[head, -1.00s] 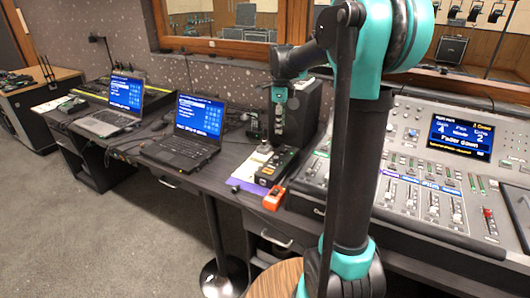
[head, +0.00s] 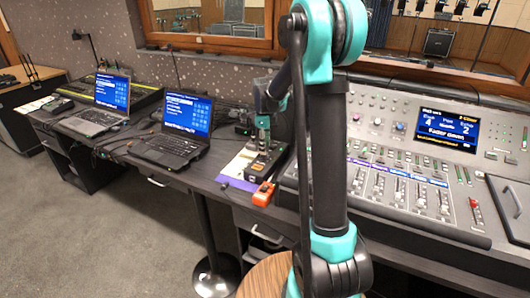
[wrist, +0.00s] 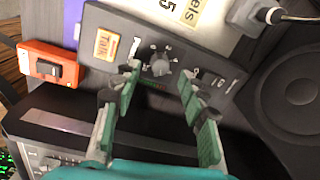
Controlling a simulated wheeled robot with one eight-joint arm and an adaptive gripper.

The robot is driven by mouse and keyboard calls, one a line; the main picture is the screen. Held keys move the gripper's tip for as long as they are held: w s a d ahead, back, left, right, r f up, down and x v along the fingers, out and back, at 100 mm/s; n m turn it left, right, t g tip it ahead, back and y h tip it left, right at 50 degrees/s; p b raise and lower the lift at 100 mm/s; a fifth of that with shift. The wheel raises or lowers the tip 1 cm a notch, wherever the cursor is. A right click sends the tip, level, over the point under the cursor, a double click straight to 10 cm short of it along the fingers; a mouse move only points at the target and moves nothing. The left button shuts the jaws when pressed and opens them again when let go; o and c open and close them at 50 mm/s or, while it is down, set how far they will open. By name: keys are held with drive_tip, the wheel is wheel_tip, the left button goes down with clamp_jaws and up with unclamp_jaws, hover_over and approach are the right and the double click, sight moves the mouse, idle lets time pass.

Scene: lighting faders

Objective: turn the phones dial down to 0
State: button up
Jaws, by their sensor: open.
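A black intercom box (wrist: 128,25) with a lit orange Talk button (wrist: 107,44) fills the upper middle of the wrist view. A round grey dial (wrist: 161,64) sits on it with small white marks around it. The marks and label are too small to read. My gripper (wrist: 160,74) is open, with one finger on each side of the dial in the picture; I cannot tell whether they touch it. In the head view my gripper (head: 263,136) hangs just over the intercom box (head: 264,166), and the dial is not discernible there.
An orange switch box (head: 263,194) lies in front of the intercom, also in the wrist view (wrist: 48,64). A speaker (wrist: 285,98) stands beside the box. The mixing console (head: 400,150) is to the right, two laptops (head: 172,142) to the left. Purple paper (head: 237,183) lies by the box.

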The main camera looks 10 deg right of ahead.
drive_tip(key=shift+f, duration=1.8)
drive_tip(key=shift+c, duration=0.6)
clamp_jaws()
